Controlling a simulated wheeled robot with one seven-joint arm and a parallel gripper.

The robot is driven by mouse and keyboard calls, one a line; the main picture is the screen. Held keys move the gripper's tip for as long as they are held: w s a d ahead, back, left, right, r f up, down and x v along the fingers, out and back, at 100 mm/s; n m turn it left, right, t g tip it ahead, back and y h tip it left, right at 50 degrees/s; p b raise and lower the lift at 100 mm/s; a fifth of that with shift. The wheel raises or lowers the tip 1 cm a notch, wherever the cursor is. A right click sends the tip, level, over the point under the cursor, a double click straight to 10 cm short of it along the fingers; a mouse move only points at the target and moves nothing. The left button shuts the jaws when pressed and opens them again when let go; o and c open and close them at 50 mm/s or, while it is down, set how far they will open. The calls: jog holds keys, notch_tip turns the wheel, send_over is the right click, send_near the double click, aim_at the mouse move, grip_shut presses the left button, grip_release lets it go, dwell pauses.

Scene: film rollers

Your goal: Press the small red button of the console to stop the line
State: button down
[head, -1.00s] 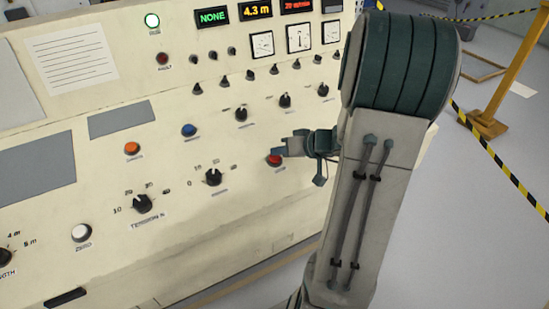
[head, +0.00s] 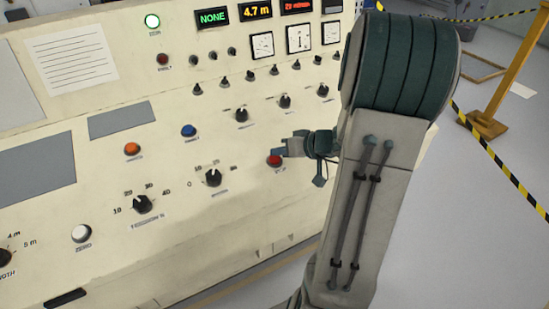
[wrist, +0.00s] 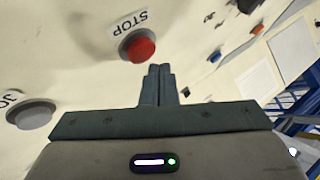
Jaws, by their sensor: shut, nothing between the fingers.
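The small red button (head: 275,161) sits on the cream console (head: 215,130), and in the head view it shows just left of my gripper (head: 284,148). In the wrist view the red button (wrist: 138,46) lies under a STOP label, ahead of and slightly left of my fingertips (wrist: 160,68). My gripper is shut with nothing in it. A gap shows between the fingertips and the button in the wrist view; whether they touch it is hard to tell in the head view.
A grey button (wrist: 32,114) is at the left of the wrist view. The console also carries an orange button (head: 132,149), a blue button (head: 188,131), a white button (head: 81,233) and several black knobs. A yellow post (head: 505,75) with striped tape stands at right.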

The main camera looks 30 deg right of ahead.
jog(key=shift+w+f+b, duration=0.2)
jog(key=shift+f+b, duration=0.7)
jog(key=shift+b, duration=1)
dwell(1.1)
dwell(0.3)
jog(key=shift+s+r, duration=0.2)
jog(key=shift+r, duration=0.65)
jog(key=r+p, duration=0.1)
jog(key=r, duration=0.1)
jog(key=s+r, duration=0.1)
jog(key=r, duration=0.2)
jog(key=shift+p, duration=0.35)
dwell(0.4)
